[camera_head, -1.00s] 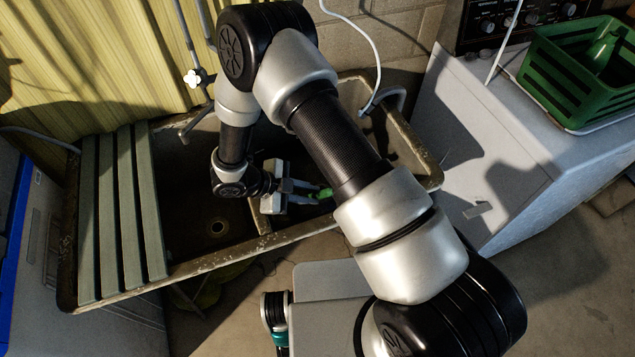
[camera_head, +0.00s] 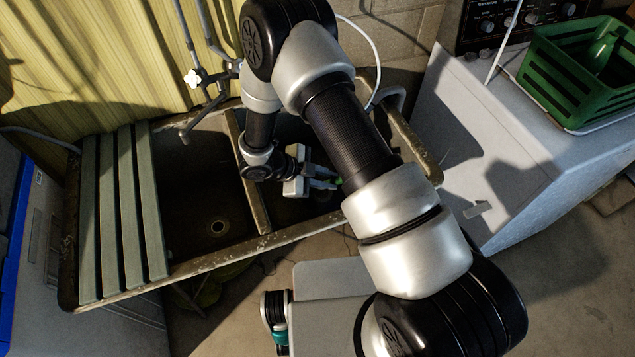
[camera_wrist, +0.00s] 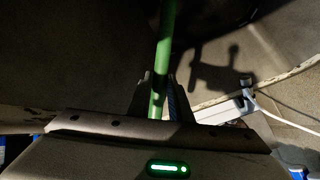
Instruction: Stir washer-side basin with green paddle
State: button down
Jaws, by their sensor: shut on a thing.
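My gripper (camera_head: 322,183) is over the right basin (camera_head: 290,207) of the sink, the basin beside the white washer (camera_head: 500,150). It is shut on the green paddle (camera_wrist: 166,50). In the wrist view the green handle runs between the two fingers and on toward the dark basin. In the head view only a small green bit shows at the fingertips. The paddle's far end is hidden by my arm and the shadow, so I cannot tell whether it touches the basin floor.
A divider (camera_head: 248,180) separates the right basin from the left basin (camera_head: 205,190), which has a drain. Greenish slats (camera_head: 122,215) cover the sink's left end. A faucet (camera_head: 205,110) stands behind. A green basket (camera_head: 585,75) with a green bottle sits on the washer.

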jog(key=shift+w, duration=0.7)
jog(key=shift+w+a+b, duration=0.5)
jog(key=shift+w+a, duration=0.55)
jog(key=shift+w, duration=0.2)
jog(key=shift+s+a, duration=2.55)
jog(key=shift+a, duration=0.65)
notch_tip(320, 180, up, 32)
jog(key=p, duration=0.5)
jog(key=shift+r+p, duration=0.15)
jog(key=shift+p, duration=0.25)
